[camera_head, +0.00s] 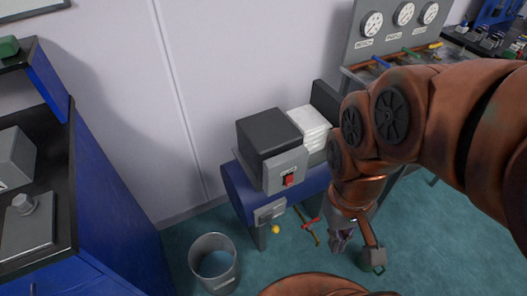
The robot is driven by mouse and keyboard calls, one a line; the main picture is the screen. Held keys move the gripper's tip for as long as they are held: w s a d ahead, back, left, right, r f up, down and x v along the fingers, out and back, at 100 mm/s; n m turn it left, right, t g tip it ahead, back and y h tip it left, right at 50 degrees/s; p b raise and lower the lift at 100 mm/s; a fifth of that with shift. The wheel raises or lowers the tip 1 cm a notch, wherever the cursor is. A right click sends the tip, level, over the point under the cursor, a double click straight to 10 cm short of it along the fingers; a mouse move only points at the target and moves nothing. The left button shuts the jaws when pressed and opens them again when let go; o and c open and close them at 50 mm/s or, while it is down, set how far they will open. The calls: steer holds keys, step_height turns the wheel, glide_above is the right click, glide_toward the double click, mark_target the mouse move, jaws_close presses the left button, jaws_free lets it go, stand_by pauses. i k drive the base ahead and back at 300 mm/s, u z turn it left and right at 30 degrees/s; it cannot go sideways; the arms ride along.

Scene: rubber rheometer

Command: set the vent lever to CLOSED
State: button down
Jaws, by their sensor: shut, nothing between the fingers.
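My gripper (340,243) points down at the lower right of the blue machine, its fingers shut and empty. Just left of it, a thin red and yellow handle-like part (311,225) shows low beside the machine. I cannot tell whether this is the vent lever. Blue, green and yellow handles (410,52) sit on pipes below the gauges at the top right, well apart from my gripper. No CLOSED marking is readable, so the lever's setting cannot be told.
The blue machine (236,188) carries a dark box (268,132) with a red switch (289,180). A grey bin (213,262) stands in front on the green floor. A blue cabinet (105,215) fills the left side. The gauge panel (386,40) is at the back right.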

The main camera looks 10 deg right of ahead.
mark_target(275, 229)
steer(key=u, duration=0.55)
steer(key=k, duration=1.25)
steer(key=u, duration=0.7)
steer(key=i, duration=0.85)
